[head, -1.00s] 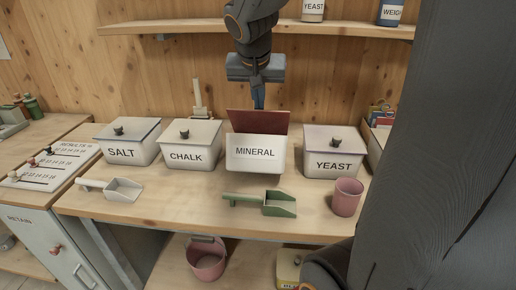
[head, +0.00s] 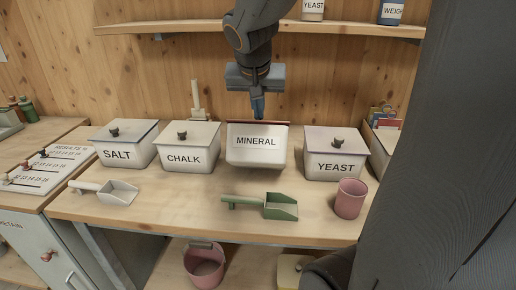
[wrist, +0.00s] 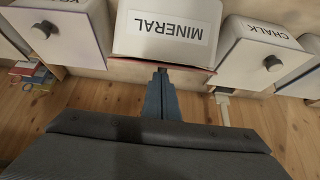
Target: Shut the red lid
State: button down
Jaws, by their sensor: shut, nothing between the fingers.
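The white MINERAL bin (head: 256,156) stands on the bench between the CHALK and YEAST bins. Its red lid (head: 275,123) now shows only as a thin red strip along the top of the bin's front. In the wrist view the lid (wrist: 190,72) is a narrow red edge beyond the upside-down MINERAL label. I cannot tell whether it lies flat. My gripper (head: 258,116) is shut and empty, pointing down at the middle of the lid's strip. In the wrist view the gripper's tips (wrist: 160,72) meet that edge; whether they touch it is unclear.
The SALT bin (head: 125,143), CHALK bin (head: 190,147) and YEAST bin (head: 335,156) are closed with knobbed lids. A green scoop (head: 281,206), a white scoop (head: 118,192) and a pink cup (head: 350,199) lie in front. A shelf (head: 180,26) crosses the wall above.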

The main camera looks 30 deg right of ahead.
jog(key=shift+r+p, duration=1.9)
jog(key=shift+r, duration=1.05)
jog(key=shift+s, duration=0.1)
